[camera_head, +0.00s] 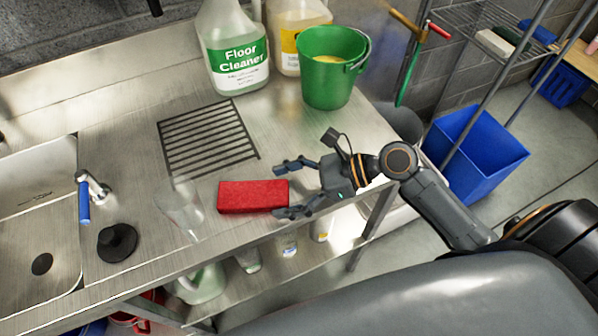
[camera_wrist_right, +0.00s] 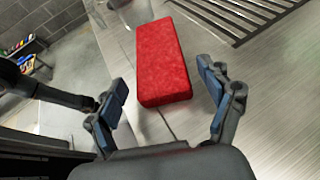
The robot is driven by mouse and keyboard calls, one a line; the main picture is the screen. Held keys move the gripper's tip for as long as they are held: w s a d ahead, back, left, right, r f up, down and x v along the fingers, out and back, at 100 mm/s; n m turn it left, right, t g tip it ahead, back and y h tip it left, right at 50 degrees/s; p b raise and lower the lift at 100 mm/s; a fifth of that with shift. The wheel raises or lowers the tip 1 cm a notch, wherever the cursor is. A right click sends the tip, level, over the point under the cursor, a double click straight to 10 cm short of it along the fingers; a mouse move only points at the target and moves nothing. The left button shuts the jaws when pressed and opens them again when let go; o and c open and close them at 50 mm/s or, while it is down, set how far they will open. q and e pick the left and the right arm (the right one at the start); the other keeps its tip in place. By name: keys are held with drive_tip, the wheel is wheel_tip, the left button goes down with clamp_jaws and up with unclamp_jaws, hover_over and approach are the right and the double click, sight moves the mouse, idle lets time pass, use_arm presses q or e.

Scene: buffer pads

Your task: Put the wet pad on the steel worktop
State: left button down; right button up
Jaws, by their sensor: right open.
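A red pad (camera_head: 250,196), a flat rectangular block, lies on the steel worktop (camera_head: 140,160) near its front edge, in front of the dark slatted grate. Whether it is wet cannot be told from its look. In the right wrist view the red pad (camera_wrist_right: 164,62) lies just ahead of the fingertips. My right gripper (camera_head: 280,189) is open at the pad's right end, one finger on the far side and one on the near side. My left gripper is not in view.
A clear cup-like object (camera_head: 180,207) stands just left of the pad. A green bucket (camera_head: 331,80) and a Floor Cleaner jug (camera_head: 232,50) stand behind.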

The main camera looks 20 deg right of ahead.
drive_tip(key=v, duration=1.2)
drive_tip(key=shift+a, duration=0.1)
